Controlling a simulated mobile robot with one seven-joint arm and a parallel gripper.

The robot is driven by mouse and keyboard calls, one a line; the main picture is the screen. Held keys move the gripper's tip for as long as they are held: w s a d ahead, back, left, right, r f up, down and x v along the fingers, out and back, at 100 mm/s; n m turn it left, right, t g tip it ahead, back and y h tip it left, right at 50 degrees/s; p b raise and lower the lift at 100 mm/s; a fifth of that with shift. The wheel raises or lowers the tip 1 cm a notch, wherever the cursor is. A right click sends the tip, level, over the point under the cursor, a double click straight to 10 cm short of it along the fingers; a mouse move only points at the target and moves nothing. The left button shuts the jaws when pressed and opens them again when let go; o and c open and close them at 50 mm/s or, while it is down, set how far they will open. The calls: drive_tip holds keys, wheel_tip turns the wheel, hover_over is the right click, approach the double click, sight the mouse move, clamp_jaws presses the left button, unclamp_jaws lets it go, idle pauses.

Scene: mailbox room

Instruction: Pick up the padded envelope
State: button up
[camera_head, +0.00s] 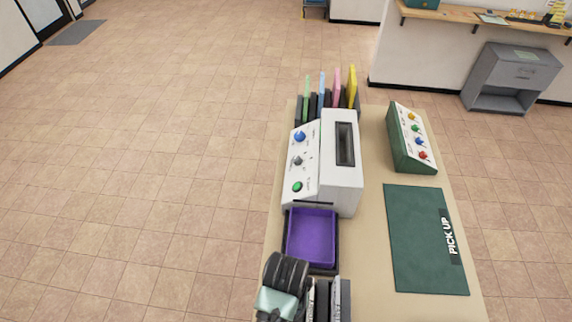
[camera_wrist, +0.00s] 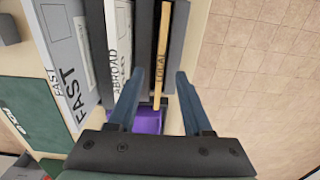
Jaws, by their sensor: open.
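In the head view the rack (camera_head: 345,300) shows at the bottom edge, and my fingers are hidden.
A purple-lined tray (camera_head: 312,238) sits beyond the rack on the table (camera_head: 375,240). Past it stand a white machine (camera_head: 342,185) with knobs and several coloured folders (camera_head: 352,85). A green button panel (camera_head: 412,138) and a green PICK UP mat (camera_head: 420,240) lie right. Floor is clear left.

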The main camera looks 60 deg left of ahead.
drive_tip(key=shift+f+p, duration=0.5)
drive_tip(key=shift+f, duration=1.7)
drive_tip(key=shift+c, duration=0.3)
clamp_jaws()
